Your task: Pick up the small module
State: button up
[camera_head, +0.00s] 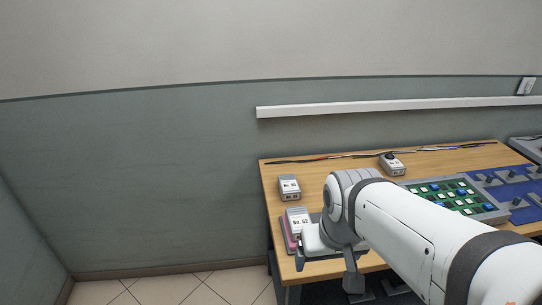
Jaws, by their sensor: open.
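Three grey-white box modules show on the wooden table. One module (289,187) stands alone near the left edge. A second module (298,220) sits nearer the front, on or in a low dark and pinkish holder. A third module (392,164) is at the back, with a dark round part on or behind its top. I cannot tell which is the small module. My gripper (327,270) is near the table's front left, just in front of the second module. It is open; my arm hides part of the table, and no held object shows.
A grey panel with green, white and blue blocks (447,197) lies to the right. A blue mat (492,190) with grey fittings is beyond it. Dark cables (330,156) run along the back edge. A white rail (400,106) is on the wall. Bare wood shows between the modules.

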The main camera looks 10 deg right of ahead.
aim_at(289, 188)
jog(key=k, duration=1.2)
jog(key=u, duration=0.35)
jog(key=i, duration=1.75)
jog(key=z, duration=0.3)
